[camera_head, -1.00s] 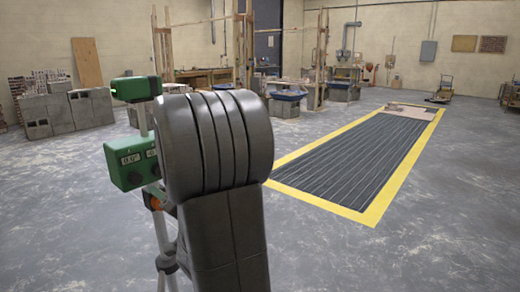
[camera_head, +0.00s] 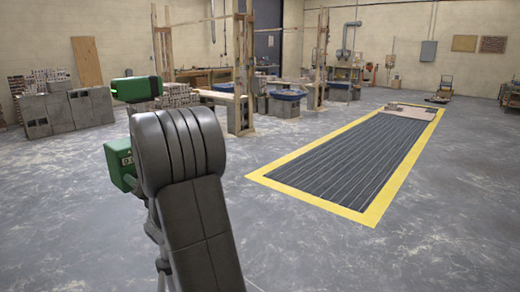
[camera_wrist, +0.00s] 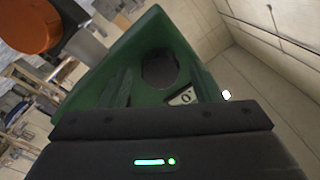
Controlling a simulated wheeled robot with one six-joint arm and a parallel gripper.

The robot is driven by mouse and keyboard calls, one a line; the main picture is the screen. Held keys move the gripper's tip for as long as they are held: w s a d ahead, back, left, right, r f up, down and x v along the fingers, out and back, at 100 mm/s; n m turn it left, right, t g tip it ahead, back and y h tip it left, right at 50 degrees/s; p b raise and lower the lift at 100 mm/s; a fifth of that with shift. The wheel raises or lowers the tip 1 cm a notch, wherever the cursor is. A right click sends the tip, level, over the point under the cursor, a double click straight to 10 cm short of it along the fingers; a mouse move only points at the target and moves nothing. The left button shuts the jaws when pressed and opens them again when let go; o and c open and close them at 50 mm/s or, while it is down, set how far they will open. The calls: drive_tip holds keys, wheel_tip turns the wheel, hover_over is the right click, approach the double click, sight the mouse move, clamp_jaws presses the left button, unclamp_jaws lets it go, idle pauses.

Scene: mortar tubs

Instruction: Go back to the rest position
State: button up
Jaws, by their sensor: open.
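My dark grey arm (camera_head: 180,160) stands at the lower left of the head view and hides its far end there. In the wrist view the black body of my gripper (camera_wrist: 160,122), with a small green light, spans the bottom; it is open, and no held object can be made out. A large green shape with a round dark hole (camera_wrist: 160,70) and a white label lies just beyond it, and I cannot tell whether they touch.
A green instrument (camera_head: 118,163) on a stand is partly behind my arm. Grey blocks (camera_head: 68,110) stand at the back left. A yellow-edged dark floor strip (camera_head: 350,160) runs at the right. Blue tubs (camera_head: 288,95) and wooden frames are farther back. The floor between is clear.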

drive_tip(key=s+d+n, duration=0.4)
drive_tip(key=d+n, duration=0.2)
drive_tip(key=n, duration=0.2)
drive_tip(key=shift+s+d+g+b, duration=0.15)
drive_tip(key=shift+s+g+b, duration=0.15)
drive_tip(key=shift+s+b, duration=0.1)
idle(0.6)
